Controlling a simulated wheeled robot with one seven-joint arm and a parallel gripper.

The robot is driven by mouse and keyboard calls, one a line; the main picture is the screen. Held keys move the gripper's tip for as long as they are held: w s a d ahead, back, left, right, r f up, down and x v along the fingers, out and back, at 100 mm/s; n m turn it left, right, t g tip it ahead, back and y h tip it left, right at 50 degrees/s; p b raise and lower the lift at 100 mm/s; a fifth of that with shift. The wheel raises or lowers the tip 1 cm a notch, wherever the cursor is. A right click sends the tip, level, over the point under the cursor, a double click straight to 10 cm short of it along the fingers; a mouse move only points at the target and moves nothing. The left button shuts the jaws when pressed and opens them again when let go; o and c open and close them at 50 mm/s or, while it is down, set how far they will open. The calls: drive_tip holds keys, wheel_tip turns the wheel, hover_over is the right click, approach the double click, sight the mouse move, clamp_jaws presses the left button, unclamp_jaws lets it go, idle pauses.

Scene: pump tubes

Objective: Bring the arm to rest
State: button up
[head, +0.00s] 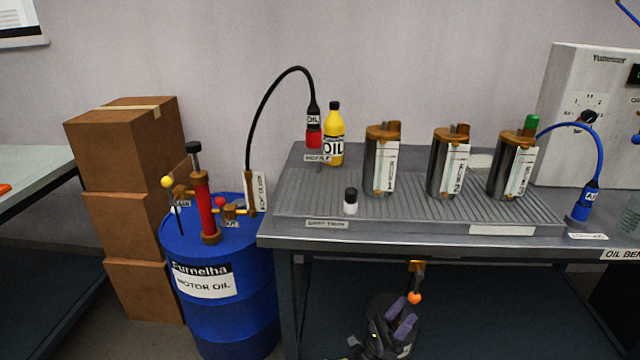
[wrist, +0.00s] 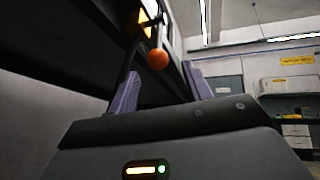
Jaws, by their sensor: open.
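My gripper (head: 394,314) is low in front of the bench, below its front edge, at the bottom of the head view. Its two purple fingers stand apart with nothing held between them. In the wrist view my gripper (wrist: 158,84) also shows its fingers spread. An orange ball knob (head: 414,298) hangs under the bench edge, just beyond the fingers. The knob also shows in the wrist view (wrist: 157,59), above the gap between the fingers. I cannot tell how far the fingers are from it.
The grey bench (head: 400,232) bears several metal canisters, a yellow oil bottle (head: 333,135) and a small black-capped vial (head: 351,201). A blue drum (head: 235,325) with a red hand pump (head: 204,205) stands left of it. Stacked cardboard boxes (head: 135,225) stand farther left.

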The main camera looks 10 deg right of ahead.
drive_tip(key=s+d+m+g+y, duration=0.55)
drive_tip(key=m+g, duration=0.45)
drive_tip(key=g, duration=0.3)
drive_tip(key=s+a+f+m+g+y, duration=0.2)
drive_tip(key=s+a+m+y, duration=0.3)
drive_tip(key=s+m+y, duration=0.75)
drive_tip(key=w+a+r+m+t+y, duration=0.2)
drive_tip(key=a+r+m+t+y, duration=0.1)
drive_tip(key=a+r+t+y, duration=0.9)
wheel_tip(320, 180, up, 39)
drive_tip(key=a+g+h+p, duration=0.1)
drive_tip(key=g+p, duration=0.1)
drive_tip(key=p, duration=3.6)
drive_tip(key=shift+a+h+p, duration=0.2)
drive_tip(key=shift+h+p, duration=0.15)
drive_tip(key=shift+h, duration=0.05)
drive_tip(key=shift+n, duration=0.25)
